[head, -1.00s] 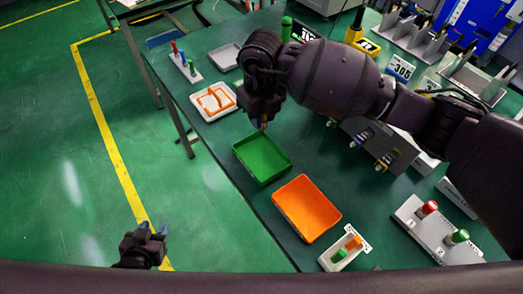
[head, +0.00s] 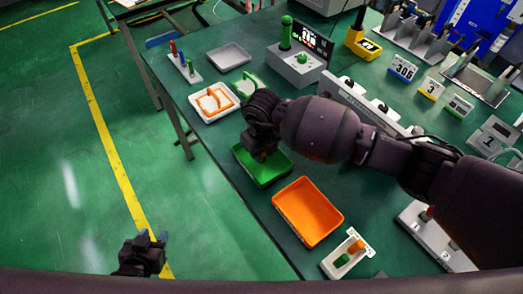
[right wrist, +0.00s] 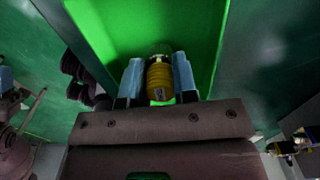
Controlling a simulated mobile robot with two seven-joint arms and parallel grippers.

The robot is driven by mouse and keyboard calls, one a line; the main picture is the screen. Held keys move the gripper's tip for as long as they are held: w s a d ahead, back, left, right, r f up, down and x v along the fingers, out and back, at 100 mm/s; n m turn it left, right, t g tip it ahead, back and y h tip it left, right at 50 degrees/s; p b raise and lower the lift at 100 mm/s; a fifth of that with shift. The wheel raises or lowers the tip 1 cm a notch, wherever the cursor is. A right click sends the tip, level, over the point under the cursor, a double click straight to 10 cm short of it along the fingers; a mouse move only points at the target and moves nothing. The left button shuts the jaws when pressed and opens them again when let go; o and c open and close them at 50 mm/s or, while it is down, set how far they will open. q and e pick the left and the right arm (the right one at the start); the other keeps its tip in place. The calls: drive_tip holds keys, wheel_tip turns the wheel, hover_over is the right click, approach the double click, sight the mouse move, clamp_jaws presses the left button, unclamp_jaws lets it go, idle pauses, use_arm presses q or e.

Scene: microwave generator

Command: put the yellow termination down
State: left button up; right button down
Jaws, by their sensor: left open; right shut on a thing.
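The yellow termination (right wrist: 159,80) is a ribbed yellow cylinder with a metal end, seen in the right wrist view. My right gripper (right wrist: 158,82) is shut on it, one blue-grey finger on each side. The green tray (right wrist: 205,25) fills the view behind it. In the head view my right gripper (head: 262,154) is over the green tray (head: 277,177) and hides the termination. I cannot tell whether the termination touches the tray floor. My left gripper (head: 152,240) is open and empty, off the table at the lower left.
An orange tray (head: 308,212) lies nearer on the table. A white tray with an orange frame (head: 213,102) and a grey tray (head: 229,57) stand farther back. A white holder with orange and green pieces (head: 347,255) is at the front edge. Instruments line the right side.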

drive_tip(key=shift+f, duration=0.15)
use_arm(q)
drive_tip(key=shift+w+r, duration=0.25)
drive_tip(key=shift+w, duration=0.05)
use_arm(e)
drive_tip(key=shift+f, duration=0.15)
use_arm(q)
drive_tip(key=shift+f, duration=0.1)
use_arm(e)
drive_tip(key=shift+f, duration=0.2)
drive_tip(key=shift+s+d+f, duration=0.1)
drive_tip(key=shift+s+f, duration=0.05)
drive_tip(key=shift+f, duration=0.2)
drive_tip(key=c, duration=1.3)
unclamp_jaws()
drive_tip(key=o, duration=0.4)
drive_tip(key=shift+f, duration=0.1)
use_arm(q)
drive_tip(key=shift+s+f, duration=0.2)
drive_tip(key=shift+s, duration=0.05)
use_arm(e)
drive_tip(key=shift+r, duration=0.2)
